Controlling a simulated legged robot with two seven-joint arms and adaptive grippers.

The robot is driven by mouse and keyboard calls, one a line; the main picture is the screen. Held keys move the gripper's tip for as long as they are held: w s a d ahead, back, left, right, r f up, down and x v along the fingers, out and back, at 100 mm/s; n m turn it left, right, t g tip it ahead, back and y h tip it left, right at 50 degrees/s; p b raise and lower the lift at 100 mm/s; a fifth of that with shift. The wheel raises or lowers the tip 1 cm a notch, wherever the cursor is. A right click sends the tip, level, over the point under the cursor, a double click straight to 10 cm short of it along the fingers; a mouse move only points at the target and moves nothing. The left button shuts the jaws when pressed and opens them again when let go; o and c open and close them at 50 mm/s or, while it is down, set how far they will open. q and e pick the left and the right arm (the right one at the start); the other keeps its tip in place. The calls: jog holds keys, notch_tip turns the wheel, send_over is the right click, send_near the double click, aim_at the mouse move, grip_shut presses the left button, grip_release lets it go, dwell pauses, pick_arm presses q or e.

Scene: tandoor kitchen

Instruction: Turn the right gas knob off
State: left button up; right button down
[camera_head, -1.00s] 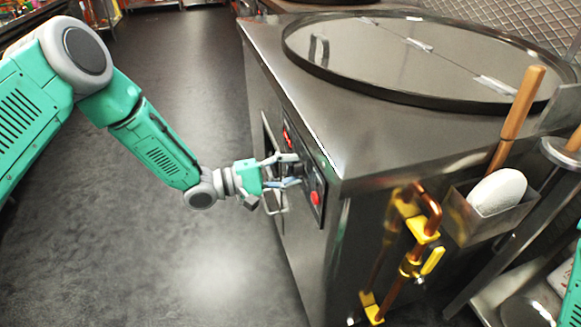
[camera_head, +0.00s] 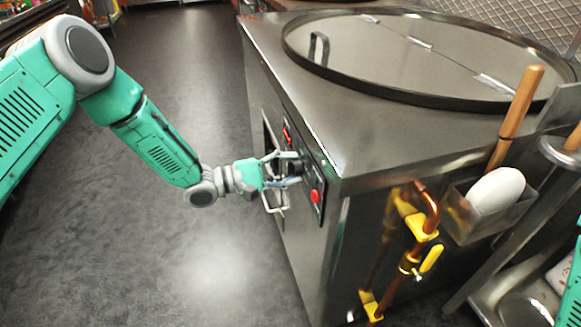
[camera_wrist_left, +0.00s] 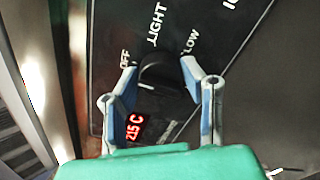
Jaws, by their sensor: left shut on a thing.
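The black gas knob (camera_head: 293,166) is on the control panel (camera_head: 311,168) on the front of the steel tandoor counter. In the left wrist view the knob (camera_wrist_left: 160,73) sits between my fingertips, with the labels OFF (camera_wrist_left: 125,59), LIGHT (camera_wrist_left: 157,25) and LOW (camera_wrist_left: 191,41) around it. My left gripper (camera_head: 284,169) is shut on the knob, one finger on each side; it also shows in the left wrist view (camera_wrist_left: 160,76). My right gripper is not in view.
A red button (camera_head: 315,196) is beside the knob, and a bar handle (camera_head: 275,207) is below my gripper. A copper gas pipe with a yellow valve handle (camera_head: 431,260) stands at the right. A red display (camera_wrist_left: 136,127) reads 215 C. The floor at left is clear.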

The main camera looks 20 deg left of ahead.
pick_arm(q)
jog(key=o, duration=1.1)
jog(key=shift+w+a, duration=0.15)
jog(key=shift+o, duration=0.2)
jog(key=shift+f, duration=0.15)
jog(key=v, duration=1.2)
jog(key=shift+f, duration=0.1)
